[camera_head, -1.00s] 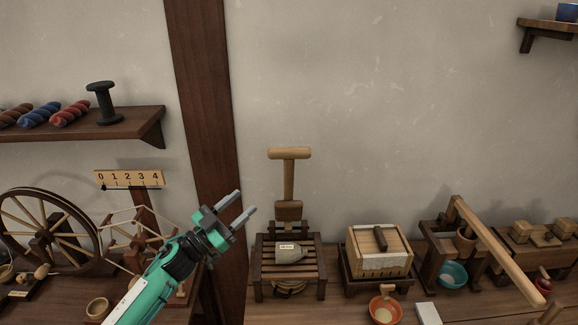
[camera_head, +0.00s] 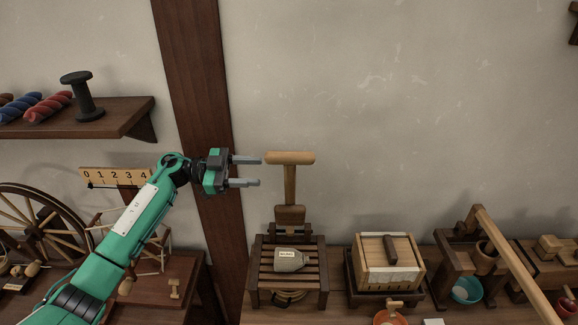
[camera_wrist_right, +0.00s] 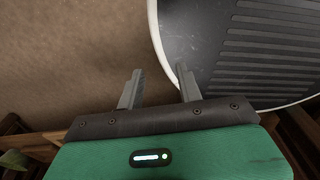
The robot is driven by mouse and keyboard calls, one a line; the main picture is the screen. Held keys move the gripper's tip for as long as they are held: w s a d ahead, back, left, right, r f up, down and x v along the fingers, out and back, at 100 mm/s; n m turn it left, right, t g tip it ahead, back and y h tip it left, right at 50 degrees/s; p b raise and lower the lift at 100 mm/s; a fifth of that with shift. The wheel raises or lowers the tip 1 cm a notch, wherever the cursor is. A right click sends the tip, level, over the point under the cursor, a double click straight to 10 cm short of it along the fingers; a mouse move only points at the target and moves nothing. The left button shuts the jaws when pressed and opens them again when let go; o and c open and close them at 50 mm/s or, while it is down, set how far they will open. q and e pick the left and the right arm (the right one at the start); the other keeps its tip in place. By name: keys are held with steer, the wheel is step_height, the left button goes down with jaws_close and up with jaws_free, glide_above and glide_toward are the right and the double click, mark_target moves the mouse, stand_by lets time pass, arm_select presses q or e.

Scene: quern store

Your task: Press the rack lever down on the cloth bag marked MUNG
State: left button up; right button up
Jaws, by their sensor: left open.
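The rack lever (camera_head: 290,185) stands upright at the back of a slatted wooden rack, with a pale crossbar handle on top. A small grey cloth bag (camera_head: 291,263) lies on the slats of the rack (camera_head: 318,284), below the lever. It bears a white label too small to read surely. My left gripper (camera_head: 259,171) is open and empty, just left of the crossbar, its fingers pointing right toward the handle's left end; no contact is clear. My right gripper (camera_wrist_right: 160,74) is open and empty in the right wrist view.
Right of the rack stand a wooden box (camera_head: 390,264) with a dark handle, an orange bowl (camera_head: 388,318) and a long-armed wooden press (camera_head: 510,252). Left are a spinning wheel (camera_head: 30,232), a number board (camera_head: 115,176) and a shelf (camera_head: 100,118). The wall above the lever is bare.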

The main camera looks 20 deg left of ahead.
mark_target(289, 184)
arm_select(q)
steer(key=p+x, duration=0.3)
steer(key=x, duration=0.6)
steer(key=shift+w, duration=0.1)
steer(key=shift+w+d+f, duration=0.1)
steer(key=shift+w+d, duration=0.05)
steer(key=shift+d, duration=0.15)
jaws_close()
arm_select(e)
steer(key=r, duration=0.1)
steer(key=w+r, duration=0.1)
steer(key=r, duration=0.1)
steer(key=shift+w+r, duration=0.2)
steer(key=shift+r, duration=0.1)
